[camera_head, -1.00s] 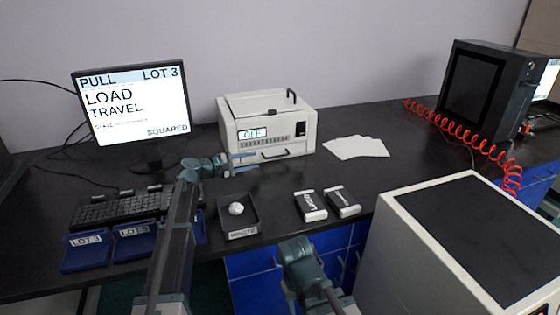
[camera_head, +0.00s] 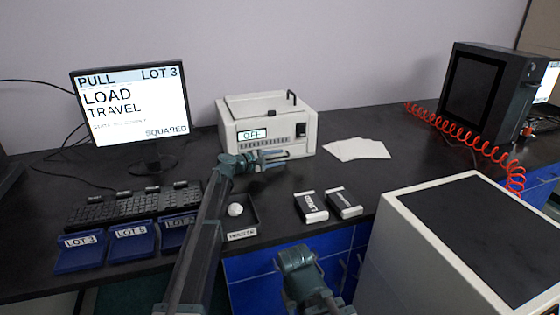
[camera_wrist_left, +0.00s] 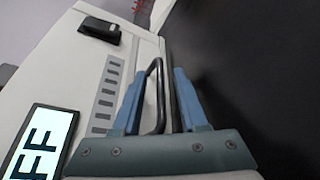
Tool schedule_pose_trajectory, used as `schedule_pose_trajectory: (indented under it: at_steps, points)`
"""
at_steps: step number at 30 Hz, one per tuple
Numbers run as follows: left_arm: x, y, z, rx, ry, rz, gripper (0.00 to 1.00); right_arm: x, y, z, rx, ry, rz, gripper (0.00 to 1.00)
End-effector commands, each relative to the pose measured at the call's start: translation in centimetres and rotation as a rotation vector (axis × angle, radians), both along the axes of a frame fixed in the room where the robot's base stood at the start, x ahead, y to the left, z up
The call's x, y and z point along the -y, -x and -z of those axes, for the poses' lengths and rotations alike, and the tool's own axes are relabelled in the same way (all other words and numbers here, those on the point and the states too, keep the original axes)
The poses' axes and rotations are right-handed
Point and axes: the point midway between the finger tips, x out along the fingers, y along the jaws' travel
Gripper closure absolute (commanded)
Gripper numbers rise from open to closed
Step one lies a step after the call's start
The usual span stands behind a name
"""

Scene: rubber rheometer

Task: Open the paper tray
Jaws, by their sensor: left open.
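The white printer-like machine (camera_head: 300,139) stands at the back of the dark bench, with an "OFF" display on its front. The paper tray's dark handle (camera_wrist_left: 159,97) shows in the left wrist view as a bent bar at the front of the machine. My left gripper (camera_head: 285,155) is open at the machine's lower front. In the left wrist view its blue fingers (camera_wrist_left: 160,95) lie on either side of the handle; I cannot tell whether they touch it. The gripper hides most of the handle in the head view. My right gripper (camera_head: 316,301) is low in front of the bench, empty-looking.
A monitor (camera_head: 131,103) and keyboard (camera_head: 130,203) stand at the left, with blue lot trays (camera_head: 132,243) in front. A small black tray (camera_head: 243,232) with a white lump, two small boxes and white sheets (camera_head: 357,149) lie near the machine. A large cabinet (camera_head: 470,240) stands front right.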

Motion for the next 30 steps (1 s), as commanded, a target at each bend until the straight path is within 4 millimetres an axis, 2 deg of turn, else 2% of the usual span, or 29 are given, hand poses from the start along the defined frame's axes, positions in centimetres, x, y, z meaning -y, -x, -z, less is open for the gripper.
schedule_pose_trajectory:
  at_steps: [4,14,21,30]
  points:
    - [0.81,-0.61,0.24,0.000,0.000,0.000,0.58,0.00,0.00,0.24,0.000,0.000,0.000,0.50]
    - [0.97,-0.67,0.24,0.000,0.000,0.000,0.58,0.00,0.00,0.24,0.000,0.000,0.000,0.50]
    - [0.94,-0.67,0.24,0.000,0.000,0.000,0.99,0.00,0.00,0.24,0.000,0.000,0.000,0.50]
    - [0.92,-0.67,0.25,0.001,-0.001,0.000,1.00,0.00,0.00,0.24,0.000,0.000,0.000,0.50]
